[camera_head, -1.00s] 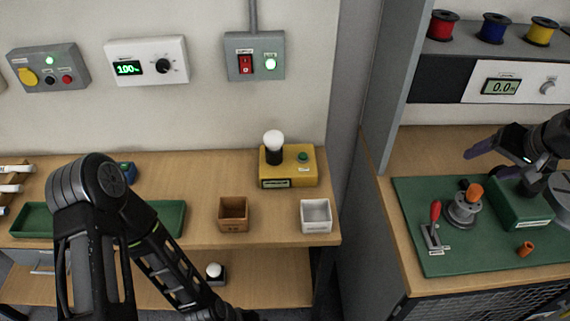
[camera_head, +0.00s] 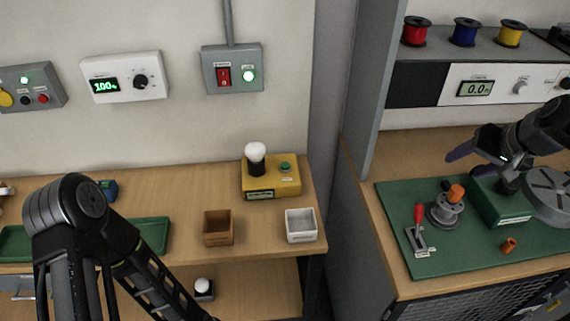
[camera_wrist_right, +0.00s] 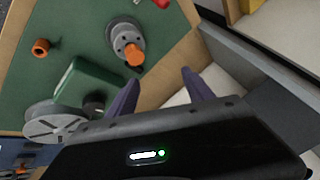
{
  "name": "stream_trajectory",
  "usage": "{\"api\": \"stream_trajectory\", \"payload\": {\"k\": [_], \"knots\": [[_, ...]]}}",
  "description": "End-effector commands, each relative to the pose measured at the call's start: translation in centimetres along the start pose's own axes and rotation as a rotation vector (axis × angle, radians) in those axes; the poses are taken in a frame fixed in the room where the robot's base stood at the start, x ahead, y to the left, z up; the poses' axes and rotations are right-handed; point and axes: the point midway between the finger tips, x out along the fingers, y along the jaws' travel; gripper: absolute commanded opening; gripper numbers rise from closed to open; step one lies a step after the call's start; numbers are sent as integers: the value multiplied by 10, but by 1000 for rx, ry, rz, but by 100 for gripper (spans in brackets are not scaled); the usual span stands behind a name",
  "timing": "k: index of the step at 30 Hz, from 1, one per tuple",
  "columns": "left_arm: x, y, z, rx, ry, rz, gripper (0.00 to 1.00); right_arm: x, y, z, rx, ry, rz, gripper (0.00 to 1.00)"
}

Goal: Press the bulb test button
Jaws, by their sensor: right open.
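The bulb tester is a yellow box (camera_head: 262,187) on the wooden bench. A white bulb (camera_head: 255,153) stands on its left side and a small green button (camera_head: 285,167) sits on top at the right. My right gripper (camera_head: 470,142) is at the right, above the green mat, with purple fingers. It is open and empty, well apart from the tester. In the right wrist view its two fingers (camera_wrist_right: 161,80) are spread, and the tester is not seen. My left arm comes in at the lower left, but its gripper is out of the picture.
A brown bin (camera_head: 218,239) and a white bin (camera_head: 300,237) stand in front of the tester. A grey cabinet wall (camera_head: 372,90) separates the benches. The green mat (camera_head: 395,197) holds a spool stand (camera_head: 445,212) and a red-handled tool (camera_head: 419,215). A second bulb (camera_head: 203,285) is on the lower shelf.

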Motion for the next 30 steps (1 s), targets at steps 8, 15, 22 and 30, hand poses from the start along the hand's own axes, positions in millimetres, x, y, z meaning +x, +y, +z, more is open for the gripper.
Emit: {"api": "stream_trajectory", "payload": {"k": [8, 15, 22, 30], "knots": [[0, 0, 0, 0, 0, 0, 92, 0, 0, 0, 0, 0, 0, 37], [0, 0, 0, 0, 0, 0, 92, 0, 0, 0, 0, 0, 0, 17], [0, 0, 0, 0, 0, 0, 92, 0, 0, 0, 0, 0, 0, 0], [0, 0, 0, 0, 0, 0, 92, 0, 0, 0, 0, 0, 0, 0]]}}
